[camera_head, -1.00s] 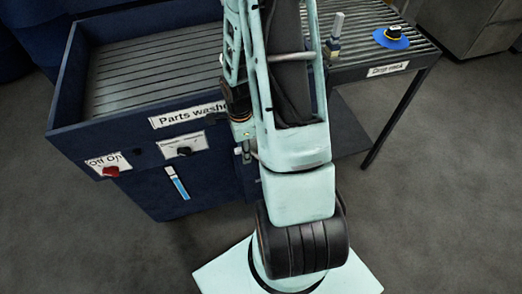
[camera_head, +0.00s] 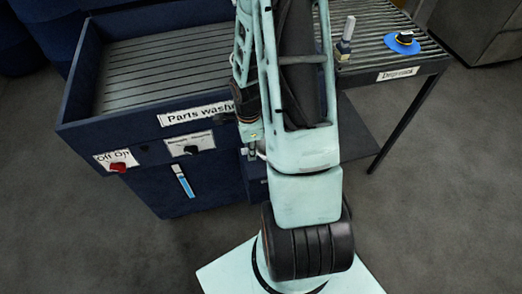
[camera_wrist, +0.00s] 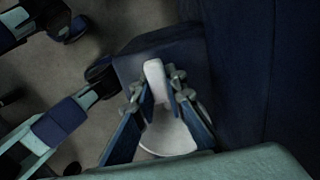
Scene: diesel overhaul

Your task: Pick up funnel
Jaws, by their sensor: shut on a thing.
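A pale white funnel (camera_wrist: 168,139) shows in the wrist view, its wide round part toward the bottom and a narrow white part (camera_wrist: 154,72) between the fingers. My gripper (camera_wrist: 160,95) is shut on it, with one finger on each side. In the head view my gripper hangs by the front of the blue parts washer, mostly hidden behind my arm. I cannot make out the funnel clearly there.
The parts washer (camera_head: 150,130) has a ribbed basin, a red knob (camera_head: 118,167) and a black knob. To the right is a drip rack (camera_head: 372,45) with a bottle (camera_head: 346,38) and a blue disc-shaped item (camera_head: 402,43). The grey floor at right is clear.

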